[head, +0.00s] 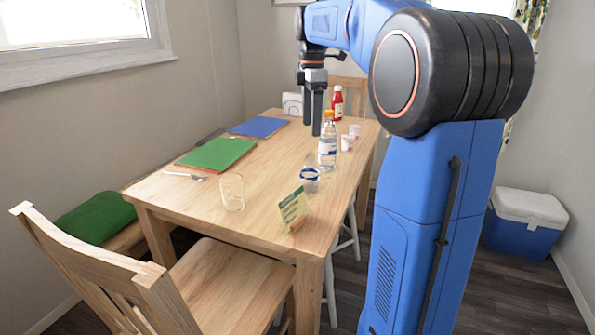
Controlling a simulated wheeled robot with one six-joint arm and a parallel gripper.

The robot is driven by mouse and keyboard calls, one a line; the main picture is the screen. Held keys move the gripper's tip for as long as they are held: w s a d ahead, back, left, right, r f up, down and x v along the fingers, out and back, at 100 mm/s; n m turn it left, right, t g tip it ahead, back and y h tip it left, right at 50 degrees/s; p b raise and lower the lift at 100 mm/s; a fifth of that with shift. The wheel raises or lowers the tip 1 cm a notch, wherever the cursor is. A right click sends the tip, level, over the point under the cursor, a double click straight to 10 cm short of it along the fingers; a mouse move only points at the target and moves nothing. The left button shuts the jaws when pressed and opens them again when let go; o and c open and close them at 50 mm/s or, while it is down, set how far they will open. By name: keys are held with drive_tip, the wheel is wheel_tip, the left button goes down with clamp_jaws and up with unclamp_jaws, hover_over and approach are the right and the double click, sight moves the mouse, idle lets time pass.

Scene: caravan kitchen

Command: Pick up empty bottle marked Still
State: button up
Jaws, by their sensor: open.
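The label is too small to read, and I cannot tell whether the bottle is empty. My gripper (312,122) points down above the table, its fingertips close to the bottle's cap in the picture, just left of it. It is open with nothing between the fingers. I cannot tell from this one view how far it is from the bottle in depth.
Near the bottle are a blue-rimmed clear cup (309,182), small white cups (346,143) and a red sauce bottle (337,105). A drinking glass (232,192) and a standing card (293,208) are nearer. A chair (237,283) stands in front.

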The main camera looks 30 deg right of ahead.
sight(309, 173)
wheel_tip(309, 173, down, 17)
drive_tip(key=shift+s+a+f, duration=0.1)
drive_tip(key=shift+a, duration=0.05)
idle(0.6)
drive_tip(key=c, duration=1.1)
